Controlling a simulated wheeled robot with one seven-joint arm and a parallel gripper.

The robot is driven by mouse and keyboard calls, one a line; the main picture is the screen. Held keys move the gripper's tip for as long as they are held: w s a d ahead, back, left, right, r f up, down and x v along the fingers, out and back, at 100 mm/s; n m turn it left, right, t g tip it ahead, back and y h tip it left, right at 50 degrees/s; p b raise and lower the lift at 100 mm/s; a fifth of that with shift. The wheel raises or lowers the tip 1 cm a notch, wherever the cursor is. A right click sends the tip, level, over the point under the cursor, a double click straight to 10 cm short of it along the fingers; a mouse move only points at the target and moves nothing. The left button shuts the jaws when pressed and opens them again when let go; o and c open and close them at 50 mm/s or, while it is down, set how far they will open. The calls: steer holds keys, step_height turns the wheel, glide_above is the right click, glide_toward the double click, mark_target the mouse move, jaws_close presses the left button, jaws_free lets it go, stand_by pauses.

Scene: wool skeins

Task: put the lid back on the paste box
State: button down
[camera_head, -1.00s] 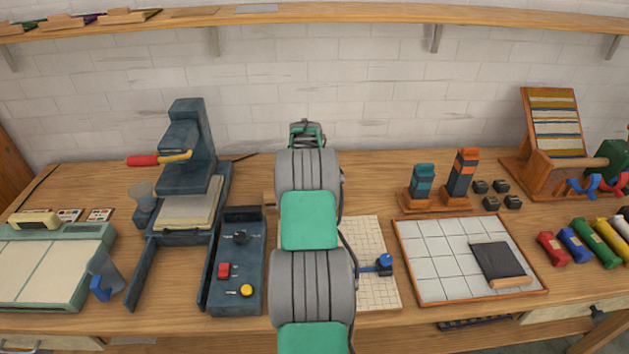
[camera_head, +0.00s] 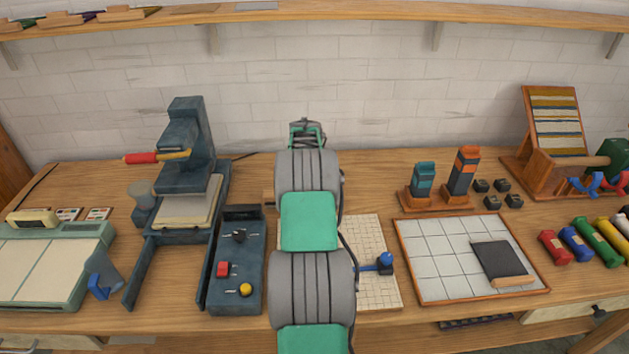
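My arm rises through the middle of the view. Its far end (camera_head: 307,133) is small and stands in front of the wall at the back of the bench, and I cannot make out the gripper's fingers or anything between them. I cannot pick out the paste box or its lid for certain. My arm hides a strip of the bench behind it, including part of the cream gridded sheet (camera_head: 372,240).
A dark press (camera_head: 188,135) and a control box (camera_head: 236,280) with knobs stand left of my arm. To the right are a tiled board (camera_head: 430,265) bearing a dark square pad (camera_head: 497,262), two upright blocks (camera_head: 424,180) and colored skeins (camera_head: 578,245). A shelf (camera_head: 330,12) runs above.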

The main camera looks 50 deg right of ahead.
stand_by(0.3)
steer(key=c, duration=1.1)
jaws_free()
steer(key=shift+o, duration=0.5)
steer(key=o, duration=0.4)
steer(key=shift+r+p, duration=1.4)
steer(key=shift+r, duration=2.05)
